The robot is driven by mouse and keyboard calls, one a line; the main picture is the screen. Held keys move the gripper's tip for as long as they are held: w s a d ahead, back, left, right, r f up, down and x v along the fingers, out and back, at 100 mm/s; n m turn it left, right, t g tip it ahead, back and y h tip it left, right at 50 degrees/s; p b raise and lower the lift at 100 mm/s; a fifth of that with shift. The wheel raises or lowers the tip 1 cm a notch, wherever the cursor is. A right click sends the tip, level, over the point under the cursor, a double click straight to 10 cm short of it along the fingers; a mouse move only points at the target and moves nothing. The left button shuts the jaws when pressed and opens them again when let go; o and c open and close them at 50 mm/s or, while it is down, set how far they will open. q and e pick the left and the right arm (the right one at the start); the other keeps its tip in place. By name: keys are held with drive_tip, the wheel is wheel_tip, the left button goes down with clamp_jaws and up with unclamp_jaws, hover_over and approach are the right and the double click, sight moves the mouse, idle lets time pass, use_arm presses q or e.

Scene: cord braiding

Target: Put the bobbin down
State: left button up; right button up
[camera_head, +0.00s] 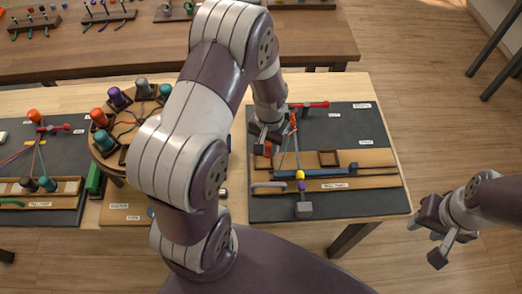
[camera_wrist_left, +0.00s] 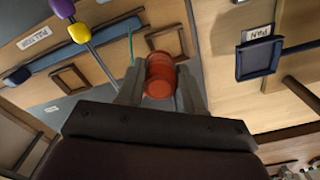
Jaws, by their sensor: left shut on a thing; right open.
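My left gripper (camera_head: 268,138) is over the dark mat at the right end of the table. It is shut on an orange-red bobbin (camera_wrist_left: 160,76), which sits between the two fingers in the left wrist view. In the head view only a small orange part of the bobbin (camera_head: 267,149) shows beside the fingers. Whether it touches the surface below cannot be told. A small square wooden frame (camera_head: 329,158) lies on the board to the right of the gripper. My right gripper (camera_head: 437,238) is open and empty, off the table's right side.
A round wooden stand (camera_head: 119,131) with several coloured bobbins stands left, partly hidden by my left arm. A blue bar (camera_head: 325,171), a yellow bead (camera_head: 300,175) and a purple piece with a grey block (camera_head: 304,208) are on the right station. A red-handled piece (camera_head: 310,105) lies behind.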

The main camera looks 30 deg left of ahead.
use_arm(q)
drive_tip(key=shift+s+a+f+p, duration=0.1)
drive_tip(key=shift+a+f, duration=0.15)
drive_tip(key=shift+f, duration=0.55)
drive_tip(key=shift+a+f+p, duration=0.1)
drive_tip(key=shift+a+f, duration=0.1)
drive_tip(key=shift+f, duration=0.65)
drive_tip(key=shift+s+a+f+p, duration=0.1)
drive_tip(key=shift+a+f, duration=0.15)
drive_tip(key=shift+f, duration=0.55)
drive_tip(key=shift+f, duration=0.1)
drive_tip(key=shift+f, duration=0.25)
drive_tip(key=o, duration=1.1)
drive_tip(key=shift+o, duration=0.2)
wheel_tip(320, 180, up, 12)
drive_tip(key=shift+r+b, duration=0.2)
drive_tip(key=shift+b, duration=0.3)
drive_tip(key=s+d+r+t, duration=0.1)
drive_tip(key=s+d+r, duration=0.4)
drive_tip(key=s, duration=0.3)
drive_tip(key=shift+s+d+m, duration=0.2)
drive_tip(key=shift+s+m, duration=0.1)
drive_tip(key=shift+s+r, duration=0.1)
